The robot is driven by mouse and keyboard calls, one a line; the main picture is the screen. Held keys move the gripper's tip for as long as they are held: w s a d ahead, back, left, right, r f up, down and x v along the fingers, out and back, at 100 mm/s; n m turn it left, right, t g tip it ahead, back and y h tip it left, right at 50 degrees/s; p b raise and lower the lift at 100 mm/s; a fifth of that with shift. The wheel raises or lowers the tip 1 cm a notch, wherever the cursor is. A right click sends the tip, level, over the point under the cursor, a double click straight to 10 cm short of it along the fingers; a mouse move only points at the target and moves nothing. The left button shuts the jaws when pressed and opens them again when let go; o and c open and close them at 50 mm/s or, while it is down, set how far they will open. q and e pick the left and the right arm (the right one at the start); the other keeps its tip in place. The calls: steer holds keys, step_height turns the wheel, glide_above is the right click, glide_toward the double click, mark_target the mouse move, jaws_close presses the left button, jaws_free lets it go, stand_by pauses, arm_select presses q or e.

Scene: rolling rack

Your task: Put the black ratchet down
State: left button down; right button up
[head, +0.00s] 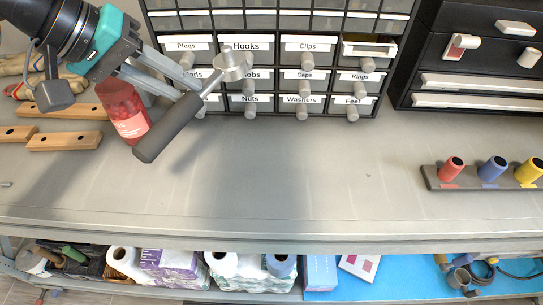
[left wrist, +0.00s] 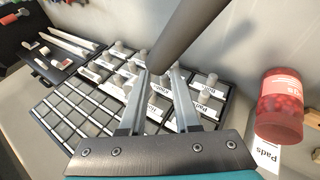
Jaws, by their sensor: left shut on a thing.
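My left gripper (head: 186,93) is shut on the black ratchet (head: 168,128) and holds it above the grey workbench (head: 270,175). The ratchet is tilted, its black handle pointing down and left and its silver round head up and right, in front of the drawer cabinet. In the left wrist view the black handle (left wrist: 190,32) crosses beyond the fingertips (left wrist: 162,78); its far end runs out of the frame. My right gripper is not in view.
A red jar (head: 121,104) stands close behind the ratchet handle. A labelled small-drawer cabinet (head: 270,60) is behind. Wooden pieces (head: 65,142) lie left; a holder with coloured cylinders (head: 470,184) is right. The bench's middle is clear. Rolls and boxes fill the shelf below.

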mark_target(206, 81)
arm_select(q)
steer(key=r, duration=0.3)
steer(key=shift+w+d+p, duration=0.35)
steer(key=shift+w+a+f+n+t+y+p, duration=0.15)
steer(key=shift+f+n+y+p, duration=0.65)
steer(key=shift+f, duration=2.45)
steer(key=shift+s+f+n+t+y+p, duration=0.2)
steer(key=shift+f+n, duration=1.05)
steer(key=shift+f, duration=2)
steer(key=shift+w+a+f+n+t+y+p, duration=0.15)
steer(key=shift+f+n+y+p, duration=0.7)
steer(key=shift+f, duration=2.4)
steer(key=shift+h+b, duration=0.25)
steer(key=shift+b, duration=0.05)
steer(key=shift+f+b, duration=0.65)
steer(key=shift+b, duration=0.2)
